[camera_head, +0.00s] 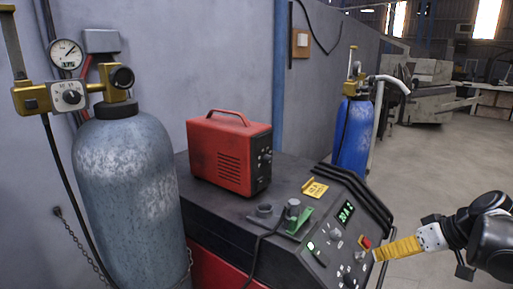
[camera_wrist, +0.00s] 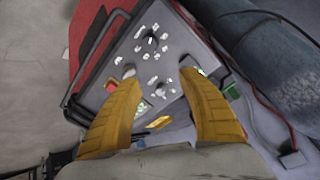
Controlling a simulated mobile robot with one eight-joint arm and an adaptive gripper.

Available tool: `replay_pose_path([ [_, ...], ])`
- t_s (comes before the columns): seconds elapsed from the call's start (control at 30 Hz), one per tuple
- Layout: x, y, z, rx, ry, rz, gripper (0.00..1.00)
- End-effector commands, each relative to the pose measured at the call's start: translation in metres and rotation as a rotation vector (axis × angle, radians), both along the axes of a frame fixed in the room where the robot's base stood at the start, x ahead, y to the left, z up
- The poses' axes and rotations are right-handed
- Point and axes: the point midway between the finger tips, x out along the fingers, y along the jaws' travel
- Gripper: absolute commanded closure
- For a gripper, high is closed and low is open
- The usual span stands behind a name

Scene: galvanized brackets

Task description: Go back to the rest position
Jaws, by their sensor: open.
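My gripper (camera_head: 379,264) is at the lower right of the head view, beside the right edge of the sloped control panel (camera_head: 335,240). I cannot tell how far the fingertips are from the panel.
A red box (camera_head: 225,155) with a handle stands on the dark machine top. A grey cylinder (camera_head: 125,180) stands left, and a blue cylinder (camera_head: 353,140) stands behind. A yellow sign (camera_head: 315,189) sits near the panel. Open floor (camera_head: 440,165) lies at right.

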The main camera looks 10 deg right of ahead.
Motion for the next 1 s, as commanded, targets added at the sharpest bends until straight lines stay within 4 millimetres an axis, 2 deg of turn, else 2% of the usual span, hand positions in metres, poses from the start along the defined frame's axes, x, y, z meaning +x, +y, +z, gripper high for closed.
replay_pose_path([
  [0.03, 0.002, 0.016, -0.001, -0.007, 0.020, 0.000, 0.51],
  [0.17, 0.004, 0.057, -0.003, -0.038, 0.078, -0.018, 0.51],
  [0.27, 0.002, 0.095, -0.006, -0.073, 0.120, -0.035, 0.51],
  [0.37, -0.008, 0.140, -0.011, -0.127, 0.150, -0.056, 0.51],
  [0.4, -0.014, 0.159, -0.014, -0.156, 0.154, -0.066, 0.51],
  [0.5, -0.031, 0.199, -0.020, -0.219, 0.136, -0.091, 0.51],
  [0.6, -0.045, 0.227, -0.026, -0.263, 0.092, -0.106, 0.51],
  [0.7, -0.054, 0.245, -0.029, -0.285, 0.046, -0.114, 0.51],
  [0.8, -0.059, 0.255, -0.030, -0.292, 0.015, -0.119, 0.51],
  [1.0, -0.061, 0.258, -0.030, -0.294, 0.000, -0.124, 0.51],
])
